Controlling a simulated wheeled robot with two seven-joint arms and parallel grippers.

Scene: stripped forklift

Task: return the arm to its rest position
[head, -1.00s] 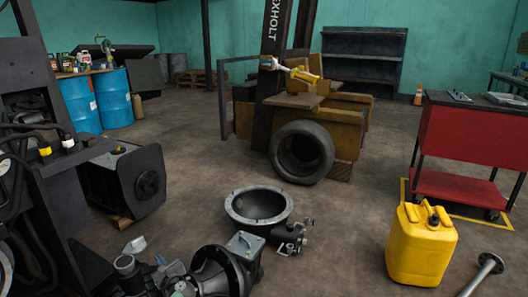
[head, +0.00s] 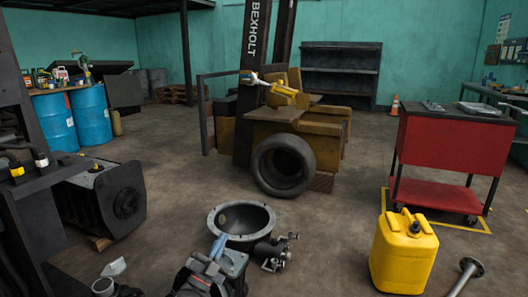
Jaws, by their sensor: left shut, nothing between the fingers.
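My left gripper (head: 218,247) is at the bottom of the head view, left of centre. Its dark body comes up from the lower edge and its narrow bluish-grey fingers are together, with nothing seen between them. The fingers show in front of a grey box-topped machine part (head: 234,262), just below the rim of a large round metal housing (head: 241,219). I cannot tell whether they touch the part. Most of the left arm is out of frame. My right gripper is not in view.
A yellow jerrycan (head: 404,252) and a red cart (head: 447,150) stand on the right. A tyre (head: 283,166) leans by the stripped forklift (head: 262,130). A black machine block (head: 105,200) is on the left. Open floor lies between the housing and the jerrycan.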

